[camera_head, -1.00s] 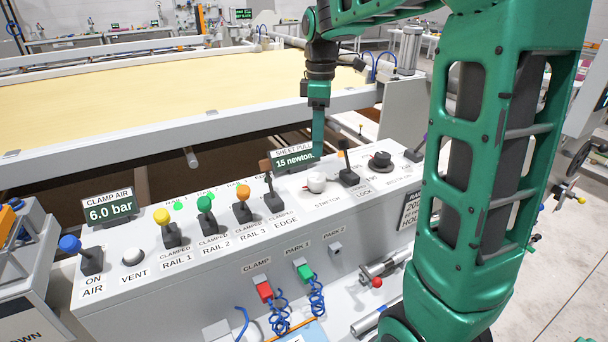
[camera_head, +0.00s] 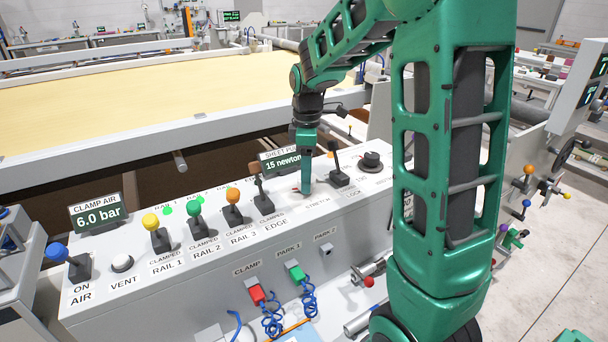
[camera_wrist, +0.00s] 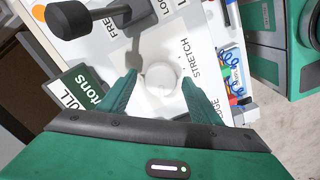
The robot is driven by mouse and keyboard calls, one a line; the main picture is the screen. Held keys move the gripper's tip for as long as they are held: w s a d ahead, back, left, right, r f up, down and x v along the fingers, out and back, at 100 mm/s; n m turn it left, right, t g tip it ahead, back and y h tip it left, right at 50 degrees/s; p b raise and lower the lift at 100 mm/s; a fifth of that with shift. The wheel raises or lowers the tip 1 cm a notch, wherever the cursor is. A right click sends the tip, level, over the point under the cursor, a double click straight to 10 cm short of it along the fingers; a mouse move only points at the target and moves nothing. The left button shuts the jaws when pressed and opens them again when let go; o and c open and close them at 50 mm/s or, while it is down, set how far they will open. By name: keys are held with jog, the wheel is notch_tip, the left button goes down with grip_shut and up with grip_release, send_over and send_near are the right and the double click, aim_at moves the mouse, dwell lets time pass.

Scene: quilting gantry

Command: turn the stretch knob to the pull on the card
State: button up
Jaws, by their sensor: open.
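The stretch knob (camera_wrist: 161,75) is a round white knob beside the STRETCH label in the wrist view. My gripper (camera_wrist: 160,84) is open, with one green finger on each side of the knob; I cannot tell whether they touch it. In the head view my gripper (camera_head: 306,190) points down at the panel and hides the knob. The sheet pull display (camera_head: 283,163) reads 15 newton, its end partly covered. A card (camera_head: 408,203) on the panel's front is mostly hidden behind my arm, so its number is not readable.
The black lock lever (camera_head: 336,165) stands close to the right of my gripper, and the edge lever (camera_head: 263,196) to its left. A black knob (camera_head: 371,162) is further right. The clamp air display (camera_head: 97,212) reads 6.0 bar.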

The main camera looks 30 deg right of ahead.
jog(key=shift+c, duration=0.2)
jog(key=c, duration=1)
jog(key=shift+m, duration=0.4)
